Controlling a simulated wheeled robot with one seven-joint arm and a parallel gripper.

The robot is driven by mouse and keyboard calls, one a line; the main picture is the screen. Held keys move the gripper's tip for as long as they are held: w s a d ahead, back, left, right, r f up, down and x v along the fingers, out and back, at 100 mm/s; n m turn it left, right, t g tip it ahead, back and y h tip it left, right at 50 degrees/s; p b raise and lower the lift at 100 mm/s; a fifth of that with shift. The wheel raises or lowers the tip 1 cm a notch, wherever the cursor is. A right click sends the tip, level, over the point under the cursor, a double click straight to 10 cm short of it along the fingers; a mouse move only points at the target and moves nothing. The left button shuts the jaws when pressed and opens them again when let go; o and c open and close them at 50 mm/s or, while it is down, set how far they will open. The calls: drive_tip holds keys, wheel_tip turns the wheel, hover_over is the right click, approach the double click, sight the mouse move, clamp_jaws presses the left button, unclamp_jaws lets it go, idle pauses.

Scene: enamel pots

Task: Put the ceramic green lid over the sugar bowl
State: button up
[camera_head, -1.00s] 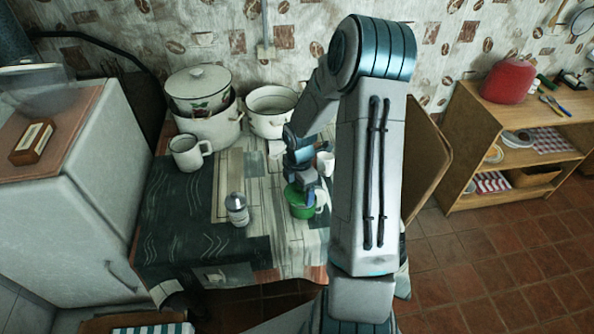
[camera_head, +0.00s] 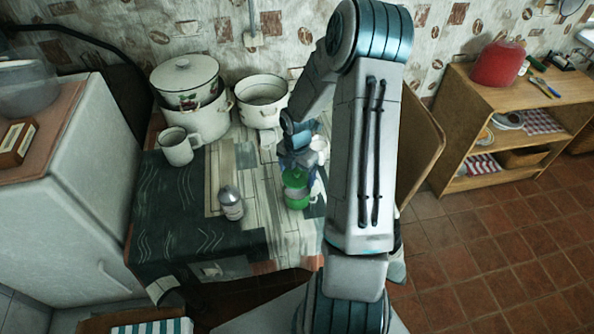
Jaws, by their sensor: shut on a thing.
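My gripper (camera_head: 296,175) points down over the table's right part, shut on a green piece that I take to be the ceramic green lid (camera_head: 295,181). More green shows directly below it and looks like a green bowl (camera_head: 298,203), likely the sugar bowl. A small white part shows at its right side. The arm and gripper cover much of this spot, so I cannot tell whether lid and bowl touch.
A glass shaker with a metal top (camera_head: 231,204) stands left of the green pieces. A white mug (camera_head: 179,147), stacked enamel pots (camera_head: 200,118) and an open pot (camera_head: 262,100) stand behind. The table's (camera_head: 165,240) front left is clear.

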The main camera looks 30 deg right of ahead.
drive_tip(key=shift+f+b, duration=1.5)
drive_tip(key=shift+f, duration=1.2)
drive_tip(key=shift+s+f, duration=0.1)
drive_tip(key=o, duration=0.9)
wheel_tip(320, 180, up, 7)
drive_tip(key=p, duration=0.6)
drive_tip(key=shift+p, duration=0.4)
